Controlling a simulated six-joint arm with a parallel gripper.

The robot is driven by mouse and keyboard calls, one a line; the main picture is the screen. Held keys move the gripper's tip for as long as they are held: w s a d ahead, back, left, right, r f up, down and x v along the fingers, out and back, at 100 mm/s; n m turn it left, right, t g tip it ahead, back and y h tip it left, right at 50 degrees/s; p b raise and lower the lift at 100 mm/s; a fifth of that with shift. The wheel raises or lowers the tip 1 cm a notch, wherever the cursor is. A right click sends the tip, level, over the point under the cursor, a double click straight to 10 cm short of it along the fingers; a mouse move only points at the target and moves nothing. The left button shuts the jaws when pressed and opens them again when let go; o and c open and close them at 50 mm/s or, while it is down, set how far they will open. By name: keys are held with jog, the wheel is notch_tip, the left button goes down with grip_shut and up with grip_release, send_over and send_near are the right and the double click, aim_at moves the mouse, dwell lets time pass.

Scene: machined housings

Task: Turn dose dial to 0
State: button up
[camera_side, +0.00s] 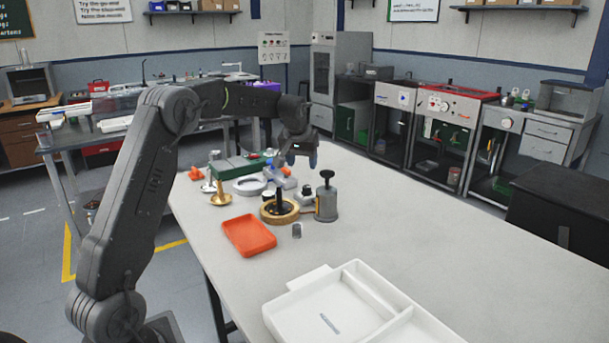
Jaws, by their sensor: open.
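My gripper (301,160) hangs at the far part of the pale table, pointing down above a cluster of small parts. It is open and small in view; I see nothing between its fingers. I cannot tell for certain which part carries the dose dial, and no dial marks are readable. A grey cylinder with a black knob on top (326,197) stands upright at the right of the cluster. A round tan base with a black upright post (279,210) is just left of it. A small white part with a dark top (306,194) sits between and behind them.
A green block (238,168), a white ring (250,186) and a brass piece (220,196) stand at the left. An orange tray (249,236) and a small grey cylinder (297,230) lie nearer. A white divided tray (357,310) is in front.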

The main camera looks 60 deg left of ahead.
jog(key=v, duration=0.3)
jog(key=shift+s+r, duration=0.1)
jog(key=shift+r, duration=0.1)
jog(key=n+h, duration=0.3)
jog(key=n, duration=2.4)
send_near(307, 186)
jog(key=shift+t, duration=0.5)
jog(key=x, duration=0.9)
jog(key=shift+s+a+f, duration=0.1)
jog(key=shift+s+f, duration=0.15)
jog(key=shift+s, duration=0.1)
jog(key=c, duration=0.9)
